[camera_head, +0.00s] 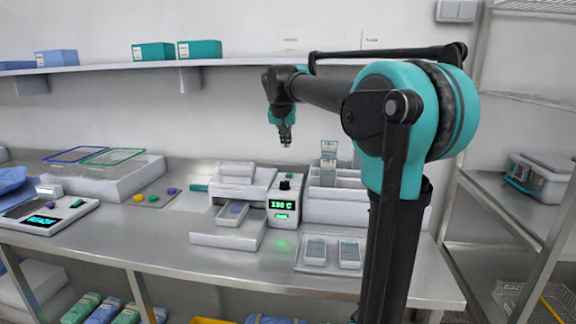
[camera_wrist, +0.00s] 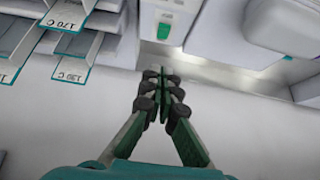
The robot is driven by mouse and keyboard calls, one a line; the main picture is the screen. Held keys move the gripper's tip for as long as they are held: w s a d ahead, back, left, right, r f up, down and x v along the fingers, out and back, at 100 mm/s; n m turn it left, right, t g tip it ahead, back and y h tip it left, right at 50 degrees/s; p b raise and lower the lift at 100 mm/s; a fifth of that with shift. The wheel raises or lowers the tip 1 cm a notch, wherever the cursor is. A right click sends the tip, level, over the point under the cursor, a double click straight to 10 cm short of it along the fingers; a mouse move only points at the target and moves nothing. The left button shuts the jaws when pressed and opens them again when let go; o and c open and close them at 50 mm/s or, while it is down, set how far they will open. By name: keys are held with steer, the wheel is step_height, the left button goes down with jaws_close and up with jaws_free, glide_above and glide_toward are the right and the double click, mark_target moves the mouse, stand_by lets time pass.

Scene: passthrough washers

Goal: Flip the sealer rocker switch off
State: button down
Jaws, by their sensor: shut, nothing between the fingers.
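A rack (camera_head: 340,205) of labelled pouches stands right of the sealer, close by my gripper at the wrist view's left. A tray (camera_head: 332,268) with two packs lies in front. A wall shelf (camera_head: 110,65) runs above the bench behind.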

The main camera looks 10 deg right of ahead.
glide_above(289, 175)
steer(key=f, duration=0.8)
steer(key=shift+s+a, duration=0.1)
steer(key=shift+s, duration=0.1)
steer(key=f, duration=0.3)
steer(key=shift+s+a+f, duration=0.1)
steer(key=shift+s, duration=0.15)
steer(key=shift+s+f, duration=0.1)
steer(key=shift+f, duration=0.4)
steer(key=shift+s+a+f+t, duration=0.1)
steer(key=shift+s+f+t, duration=0.2)
steer(key=shift+f+t, duration=0.3)
steer(key=shift+s+f+t+h, duration=0.15)
steer(key=shift+t+h, duration=0.1)
steer(key=shift+t, duration=0.3)
steer(key=shift+s+f+t+h, duration=0.15)
steer(key=shift+t+h, duration=0.1)
steer(key=shift+t, duration=0.3)
steer(key=shift+w+r, duration=0.1)
steer(key=shift+r, duration=0.05)
steer(key=shift+r, duration=0.65)
